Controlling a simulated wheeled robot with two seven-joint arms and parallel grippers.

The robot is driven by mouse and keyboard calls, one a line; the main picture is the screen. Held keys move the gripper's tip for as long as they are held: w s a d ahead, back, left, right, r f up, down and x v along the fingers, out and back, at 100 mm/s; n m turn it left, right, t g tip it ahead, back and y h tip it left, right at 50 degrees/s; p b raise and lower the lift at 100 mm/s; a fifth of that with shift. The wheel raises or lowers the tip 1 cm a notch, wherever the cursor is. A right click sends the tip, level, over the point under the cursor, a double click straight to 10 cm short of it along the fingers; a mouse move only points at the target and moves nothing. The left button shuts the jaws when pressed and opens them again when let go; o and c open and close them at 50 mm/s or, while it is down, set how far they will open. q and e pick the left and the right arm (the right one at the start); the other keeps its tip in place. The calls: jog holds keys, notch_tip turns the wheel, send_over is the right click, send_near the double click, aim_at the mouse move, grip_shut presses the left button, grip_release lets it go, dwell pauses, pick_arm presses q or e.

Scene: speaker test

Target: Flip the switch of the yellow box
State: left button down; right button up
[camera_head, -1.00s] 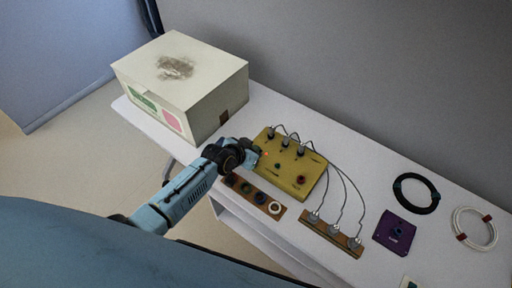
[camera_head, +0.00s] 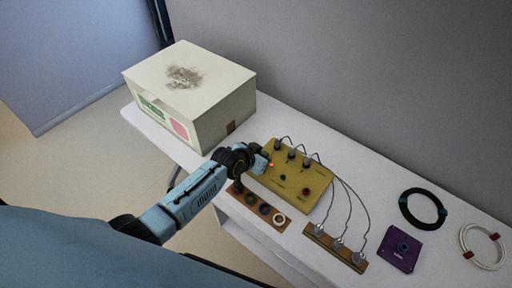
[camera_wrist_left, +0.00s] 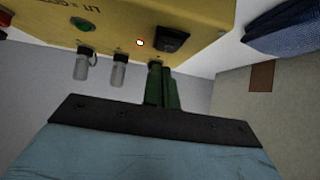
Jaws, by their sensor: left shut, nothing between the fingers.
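The yellow box (camera_head: 318,183) lies on the white table, with knobs and cable plugs on its top. In the left wrist view its yellow face (camera_wrist_left: 205,12) fills the top, with a black switch (camera_wrist_left: 172,40) beside a small lit red lamp (camera_wrist_left: 140,43). My left gripper (camera_head: 266,162) is at the box's left end. In its wrist view the dark green fingers (camera_wrist_left: 158,68) are together and empty, with their tips just below the switch. I cannot tell whether they touch it. In the head view my gripper hides the switch. My right gripper is not in view.
A big cream box (camera_head: 190,95) stands left of the yellow box. A brown strip with rings (camera_head: 262,208) lies in front, and a strip with cable plugs (camera_head: 336,248) to the right. A purple box (camera_head: 398,254), black coil (camera_head: 422,208) and white coil (camera_head: 482,246) lie farther right.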

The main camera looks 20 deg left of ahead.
pick_arm(q)
jog(key=r+p, duration=0.3)
jog(key=r, duration=0.1)
jog(key=shift+w, duration=0.25)
jog(key=w+r+p+v, duration=0.1)
jog(key=p+v, duration=0.1)
jog(key=v, duration=0.7)
jog(key=shift+r, duration=0.25)
jog(key=shift+s+d, duration=0.1)
jog(key=shift+d, duration=0.1)
